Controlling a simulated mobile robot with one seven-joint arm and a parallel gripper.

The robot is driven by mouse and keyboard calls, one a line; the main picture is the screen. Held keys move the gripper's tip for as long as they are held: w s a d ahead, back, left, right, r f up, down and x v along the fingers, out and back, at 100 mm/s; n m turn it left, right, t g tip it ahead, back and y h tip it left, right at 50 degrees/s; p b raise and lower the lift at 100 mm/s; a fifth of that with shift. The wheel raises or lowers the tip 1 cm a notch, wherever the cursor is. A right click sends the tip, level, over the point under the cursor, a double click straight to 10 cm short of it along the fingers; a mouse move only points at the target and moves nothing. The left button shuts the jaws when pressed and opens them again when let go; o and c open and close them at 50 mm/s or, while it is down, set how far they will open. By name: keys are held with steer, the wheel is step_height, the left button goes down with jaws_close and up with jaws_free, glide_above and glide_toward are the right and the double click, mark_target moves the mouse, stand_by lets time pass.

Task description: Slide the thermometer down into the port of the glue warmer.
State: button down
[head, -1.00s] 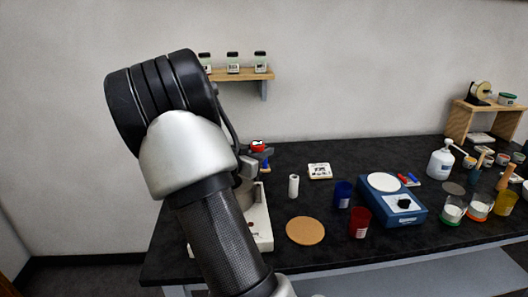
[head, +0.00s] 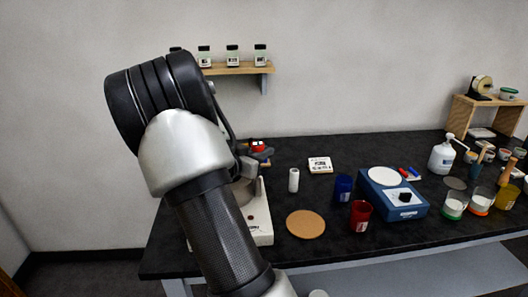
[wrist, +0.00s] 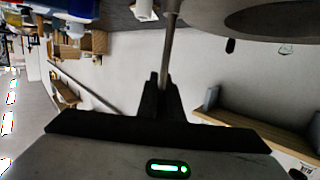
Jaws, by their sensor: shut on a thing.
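The thermometer (wrist: 170,42) is a thin grey rod in the wrist view. My gripper (wrist: 163,82) is shut on it, and the rod runs from the fingers out past the top edge. Its tip is out of sight, so I cannot tell whether it touches the port. In the head view the glue warmer (head: 260,222) has a white base and a grey pot, partly hidden behind my arm. A large grey rounded body with a dark oval, probably its pot, shows at the top right of the wrist view (wrist: 215,16). The port is not visible.
A blue device (head: 398,205) is farther right. A wall shelf (head: 243,69) with jars hangs behind my arm.

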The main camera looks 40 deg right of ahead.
steer(key=shift+f+b, duration=1.15)
steer(key=shift+f, duration=0.85)
steer(key=c, duration=1.8)
jaws_free()
steer(key=shift+c, duration=0.2)
steer(key=p+v, duration=0.2)
steer(key=v, duration=1.5)
steer(key=shift+a+r, duration=0.1)
steer(key=shift+a, duration=0.05)
